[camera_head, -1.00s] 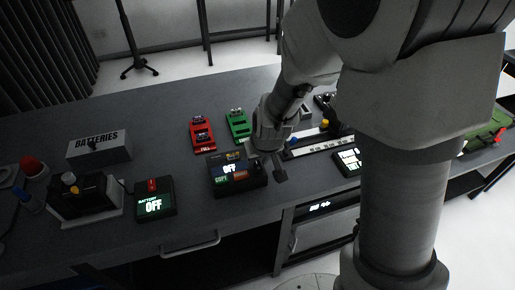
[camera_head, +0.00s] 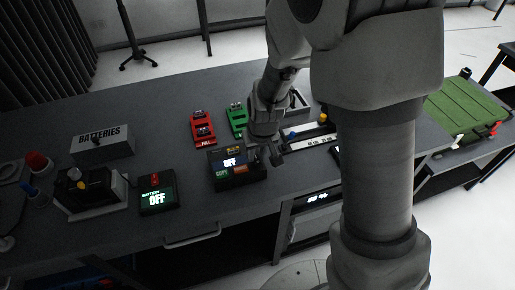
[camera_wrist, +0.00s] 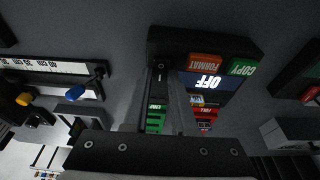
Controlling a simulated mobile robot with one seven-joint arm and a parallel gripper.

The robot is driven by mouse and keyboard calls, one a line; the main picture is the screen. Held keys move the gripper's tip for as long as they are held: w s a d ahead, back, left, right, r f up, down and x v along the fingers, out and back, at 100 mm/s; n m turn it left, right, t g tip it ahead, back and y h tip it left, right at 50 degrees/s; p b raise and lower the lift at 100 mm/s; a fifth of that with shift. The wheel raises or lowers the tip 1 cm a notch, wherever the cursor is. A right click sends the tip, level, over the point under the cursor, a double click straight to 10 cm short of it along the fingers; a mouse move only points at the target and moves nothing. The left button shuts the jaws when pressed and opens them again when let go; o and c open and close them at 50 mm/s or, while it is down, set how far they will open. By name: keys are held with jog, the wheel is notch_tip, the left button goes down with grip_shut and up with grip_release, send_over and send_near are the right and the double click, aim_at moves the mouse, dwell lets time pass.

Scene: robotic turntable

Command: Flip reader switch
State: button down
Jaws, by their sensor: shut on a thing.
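The reader (camera_head: 237,174) is a dark box on the bench with a lit display reading OFF and coloured COPY and FORMAT buttons. In the wrist view the reader (camera_wrist: 222,58) spans the top middle, with its display upside down. My gripper (camera_head: 270,157) is at the reader's right end in the head view. In the wrist view my gripper (camera_wrist: 160,72) has its fingertips closed together at the reader's plain end, beside the FORMAT button. It is shut on the reader switch, which is mostly hidden between the fingertips.
Red (camera_head: 202,128) and green (camera_head: 237,119) cartridges lie behind the reader. A white-scaled slider strip (camera_head: 310,137) lies to the right. A BATTERIES box (camera_head: 102,141) is at the back left.

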aim_at(257, 159)
jog(key=shift+w+a+r+g+p, duration=0.1)
jog(key=shift+w+r+g+p, duration=0.15)
jog(key=shift+g+p, duration=0.5)
jog(key=shift+w+f+g+h+p, duration=0.1)
jog(key=shift+f+g+h+p, duration=0.15)
jog(key=shift+g+h+p, duration=0.3)
jog(key=c, duration=1)
grip_release()
jog(key=shift+y, duration=0.25)
notch_tip(257, 159, up, 17)
jog(key=shift+s+r+p, duration=0.2)
jog(key=shift+s+p, duration=0.05)
jog(key=shift+p, duration=0.2)
